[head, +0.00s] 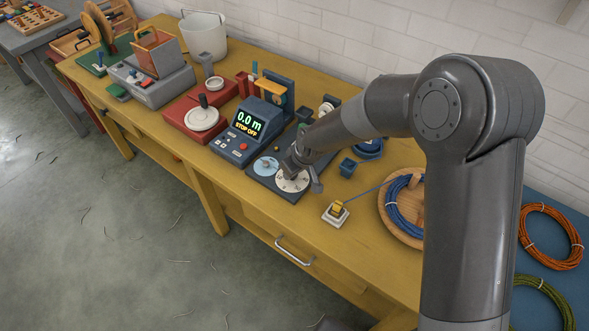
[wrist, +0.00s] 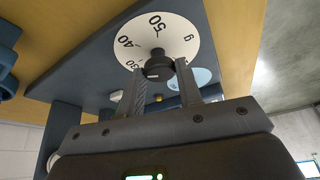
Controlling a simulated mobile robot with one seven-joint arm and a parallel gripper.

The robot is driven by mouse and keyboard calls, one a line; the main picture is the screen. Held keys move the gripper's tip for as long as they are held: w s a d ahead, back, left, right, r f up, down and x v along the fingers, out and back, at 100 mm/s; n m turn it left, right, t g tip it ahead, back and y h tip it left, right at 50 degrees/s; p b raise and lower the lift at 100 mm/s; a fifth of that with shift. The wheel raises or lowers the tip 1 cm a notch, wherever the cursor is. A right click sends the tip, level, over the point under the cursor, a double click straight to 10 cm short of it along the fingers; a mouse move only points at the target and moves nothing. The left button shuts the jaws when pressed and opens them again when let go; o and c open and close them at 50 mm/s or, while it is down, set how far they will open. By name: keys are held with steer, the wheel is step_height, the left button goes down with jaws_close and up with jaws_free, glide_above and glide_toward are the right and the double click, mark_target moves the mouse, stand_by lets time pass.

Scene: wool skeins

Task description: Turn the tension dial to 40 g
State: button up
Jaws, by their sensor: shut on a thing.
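The tension dial (head: 291,185) is a white round plate on a dark base plate (head: 262,184) on the yellow bench. In the wrist view the dial (wrist: 178,30) shows 50, 40, a partly hidden 30 and a letter g. A dark knob (wrist: 158,66) stands at its centre. My gripper (wrist: 161,74) has its two fingers on either side of this knob and is shut on it. In the head view my gripper (head: 291,163) is over the dial and hides part of it. I cannot tell which number the knob points at.
A light-blue disc (head: 266,167) lies just left of the dial. A yellow switch (head: 336,210) and a blue wool coil (head: 401,217) are to the right. A red unit (head: 191,113) stands further left.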

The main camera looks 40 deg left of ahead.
steer(key=m+t, duration=0.1)
steer(key=m, duration=0.1)
steer(key=m+t+h, duration=0.1)
steer(key=m, duration=0.2)
steer(key=shift+s+a, duration=0.2)
steer(key=shift+m, duration=0.4)
steer(key=o, duration=0.9)
steer(key=shift+d, duration=0.1)
steer(key=shift+o, duration=0.2)
steer(key=shift+r, duration=0.1)
steer(key=v, duration=1)
steer(key=shift+r, duration=0.3)
